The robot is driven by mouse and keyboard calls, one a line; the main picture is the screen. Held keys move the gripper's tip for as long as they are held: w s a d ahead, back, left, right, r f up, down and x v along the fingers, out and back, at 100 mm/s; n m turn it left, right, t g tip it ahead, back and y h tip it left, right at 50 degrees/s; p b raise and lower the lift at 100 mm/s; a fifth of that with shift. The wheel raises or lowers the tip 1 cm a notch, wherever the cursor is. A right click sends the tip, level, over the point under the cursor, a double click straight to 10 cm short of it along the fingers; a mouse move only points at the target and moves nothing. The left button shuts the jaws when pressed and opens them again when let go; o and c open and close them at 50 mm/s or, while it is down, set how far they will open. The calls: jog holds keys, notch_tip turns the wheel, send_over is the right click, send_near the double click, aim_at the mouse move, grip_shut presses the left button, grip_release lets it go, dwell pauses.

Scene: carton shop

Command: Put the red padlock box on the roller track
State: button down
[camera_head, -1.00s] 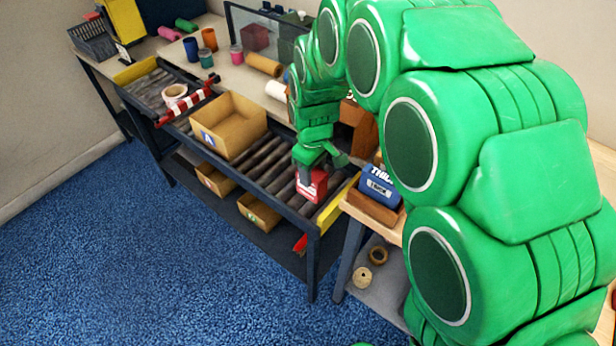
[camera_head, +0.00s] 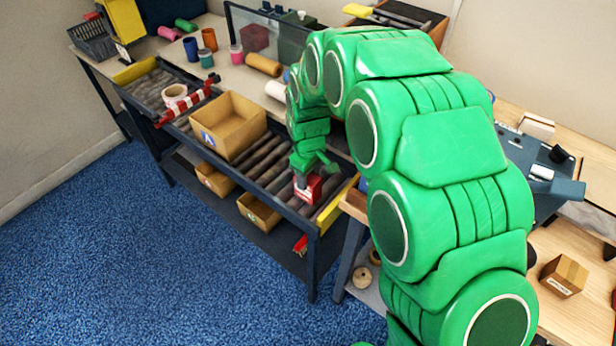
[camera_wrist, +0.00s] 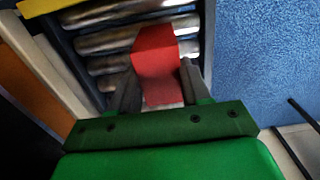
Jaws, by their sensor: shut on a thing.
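The red padlock box (camera_head: 309,188) is at the right end of the roller track (camera_head: 266,160), near the yellow end stop. My gripper (camera_head: 308,178) is shut on it, reaching down from above. In the wrist view the red box (camera_wrist: 157,55) sits between the two dark fingers (camera_wrist: 156,92), with the metal rollers (camera_wrist: 105,42) behind it. I cannot tell whether the box's underside touches the rollers. The side of the box away from the head camera is hidden.
An open cardboard carton (camera_head: 230,122) stands on the track left of the box. The yellow end stop (camera_head: 336,205) is close on the right. Two smaller cartons lie on the shelf below.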

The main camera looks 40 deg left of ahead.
jog(key=shift+f, duration=0.35)
jog(key=shift+f, duration=0.1)
jog(key=c, duration=0.5)
grip_release()
notch_tip(320, 180, up, 12)
dwell(0.4)
